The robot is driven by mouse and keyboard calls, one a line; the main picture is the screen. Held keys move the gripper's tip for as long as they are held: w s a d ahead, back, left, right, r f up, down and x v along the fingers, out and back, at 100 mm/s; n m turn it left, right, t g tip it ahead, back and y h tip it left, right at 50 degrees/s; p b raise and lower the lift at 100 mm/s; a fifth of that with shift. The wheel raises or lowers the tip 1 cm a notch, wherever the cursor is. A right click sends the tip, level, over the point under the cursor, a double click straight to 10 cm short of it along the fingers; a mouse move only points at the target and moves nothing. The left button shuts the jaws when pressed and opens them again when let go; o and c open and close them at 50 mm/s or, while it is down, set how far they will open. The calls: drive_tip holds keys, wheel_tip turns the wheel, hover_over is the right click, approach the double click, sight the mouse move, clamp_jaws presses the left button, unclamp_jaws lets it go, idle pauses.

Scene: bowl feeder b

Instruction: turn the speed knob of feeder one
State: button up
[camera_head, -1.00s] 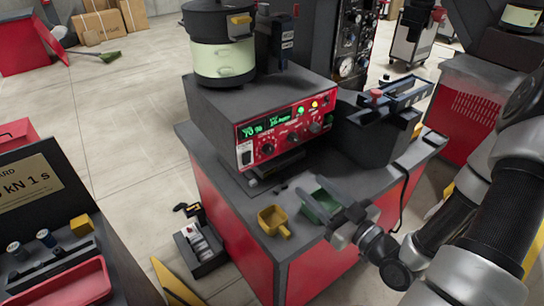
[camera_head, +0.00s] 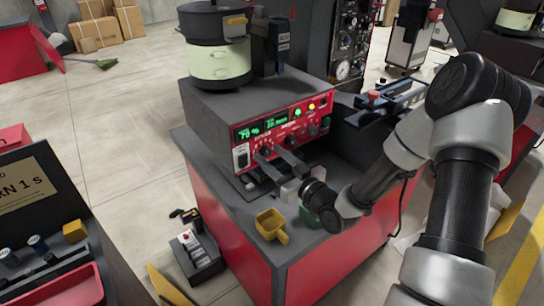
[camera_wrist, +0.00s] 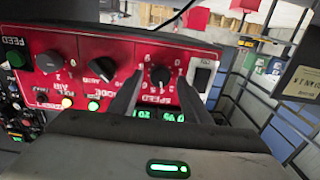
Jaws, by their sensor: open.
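Feeder one is a dark box (camera_head: 225,100) with a red front panel and a black and cream bowl (camera_head: 218,62) on top. In the wrist view the panel is upside down, and the speed knob (camera_wrist: 160,75) is a black dial with a white pointer. My gripper (camera_wrist: 158,88) is open, with one finger on each side of this knob; I cannot tell whether either touches it. In the head view my gripper (camera_head: 269,156) reaches in from the right to the panel's lower left. Its fingers partly hide the knob there.
The mode knob (camera_wrist: 102,69) and another knob (camera_wrist: 48,62) are beside the speed knob. A rocker switch (camera_wrist: 203,77) is close on the other side. A yellow scoop (camera_head: 271,225) and a partly hidden green container (camera_head: 308,218) are on the bench below my gripper.

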drive_tip(key=shift+w+a, duration=0.1)
drive_tip(key=c, duration=1)
drive_tip(key=shift+c, duration=0.2)
drive_tip(key=shift+m, duration=2.8)
drive_tip(key=o, duration=1)
drive_tip(key=shift+o, duration=0.2)
drive_tip(key=shift+d, duration=0.2)
